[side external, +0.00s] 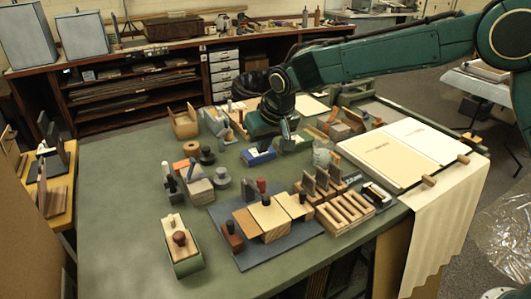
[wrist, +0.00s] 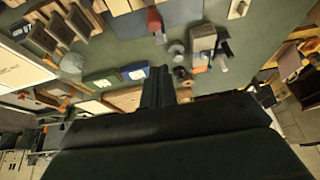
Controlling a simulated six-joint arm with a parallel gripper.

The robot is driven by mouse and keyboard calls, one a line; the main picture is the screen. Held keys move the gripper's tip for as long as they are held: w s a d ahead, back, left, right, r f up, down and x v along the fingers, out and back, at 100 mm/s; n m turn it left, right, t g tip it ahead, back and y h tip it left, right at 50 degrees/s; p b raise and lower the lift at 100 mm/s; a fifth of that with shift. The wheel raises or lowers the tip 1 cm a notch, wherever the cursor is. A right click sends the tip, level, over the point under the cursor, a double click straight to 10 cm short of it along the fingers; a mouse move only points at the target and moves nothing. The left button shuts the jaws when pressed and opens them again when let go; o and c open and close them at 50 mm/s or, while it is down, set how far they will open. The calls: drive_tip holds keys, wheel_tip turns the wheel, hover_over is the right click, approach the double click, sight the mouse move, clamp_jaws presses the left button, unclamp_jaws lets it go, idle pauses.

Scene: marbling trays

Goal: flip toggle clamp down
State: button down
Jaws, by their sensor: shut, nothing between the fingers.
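My gripper (side external: 287,138) is above the middle of the green table in the side external view, with its fingers pointing down. In the wrist view its dark fingers (wrist: 157,88) are together, with nothing between them. A small fixture with an upright lever and an orange-red part (side external: 191,169) stands by a wooden block, left of my gripper. It may be the toggle clamp, but I cannot tell for sure. The similar orange-red part (wrist: 204,56) shows beside a block in the wrist view. A blue block (side external: 258,155) lies close to my gripper, apparently apart from it.
A wooden slotted rack (side external: 345,211) and tan blocks on a dark mat (side external: 250,262) stand in front. A roller (side external: 180,240) is at the front left. Cream sheets (side external: 400,150) lie at the right. The table's left side (side external: 115,190) is clear.

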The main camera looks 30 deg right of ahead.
sight(264, 186)
drive_tip(key=x, duration=0.4)
drive_tip(key=shift+f, duration=0.15)
drive_tip(key=f, duration=0.2)
drive_tip(key=shift+s+f, duration=0.65)
drive_tip(key=shift+f, duration=0.35)
drive_tip(key=shift+s, duration=0.1)
drive_tip(key=shift+s+f, duration=0.95)
drive_tip(key=shift+f, duration=0.2)
drive_tip(key=shift+r, duration=0.15)
drive_tip(key=shift+r, duration=0.65)
drive_tip(key=shift+r, duration=0.15)
